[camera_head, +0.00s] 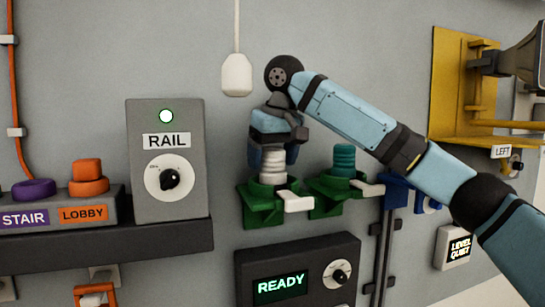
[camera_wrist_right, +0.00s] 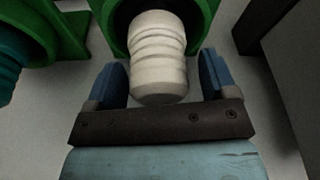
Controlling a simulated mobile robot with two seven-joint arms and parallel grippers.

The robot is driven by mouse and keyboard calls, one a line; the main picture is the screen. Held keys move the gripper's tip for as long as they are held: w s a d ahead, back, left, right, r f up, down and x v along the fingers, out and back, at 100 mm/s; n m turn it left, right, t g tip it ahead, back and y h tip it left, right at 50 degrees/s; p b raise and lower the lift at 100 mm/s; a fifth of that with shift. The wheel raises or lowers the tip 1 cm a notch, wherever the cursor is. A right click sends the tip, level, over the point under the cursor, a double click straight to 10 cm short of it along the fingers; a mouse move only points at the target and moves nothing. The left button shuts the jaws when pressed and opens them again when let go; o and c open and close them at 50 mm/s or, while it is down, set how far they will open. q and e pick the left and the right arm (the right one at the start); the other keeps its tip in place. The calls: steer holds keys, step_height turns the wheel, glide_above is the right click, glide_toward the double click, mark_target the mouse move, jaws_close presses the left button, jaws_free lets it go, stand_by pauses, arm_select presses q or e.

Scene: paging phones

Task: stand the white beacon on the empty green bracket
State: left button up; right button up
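The white ribbed beacon (camera_head: 271,172) stands upright in the left green bracket (camera_head: 262,215) on the wall. In the right wrist view the beacon (camera_wrist_right: 158,60) sits with its far end at the green bracket (camera_wrist_right: 112,30). My right gripper (camera_head: 272,150) is just above the beacon in the head view. In the wrist view its two blue fingers (camera_wrist_right: 160,85) are on either side of the beacon, apart from it with gaps showing, so it is open. The beacon's top is hidden by the gripper in the head view. My left gripper is not in view.
A teal beacon (camera_head: 344,158) stands in a second green bracket (camera_head: 330,205) close to the right. White levers (camera_head: 296,201) stick out from the brackets. A READY box (camera_head: 300,275) is below. The grey RAIL box (camera_head: 190,120) is left, and a white pendant (camera_head: 236,75) hangs above.

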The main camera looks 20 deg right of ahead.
steer(key=b+v, duration=0.1)
steer(key=v, duration=1.1)
steer(key=shift+w, duration=0.1)
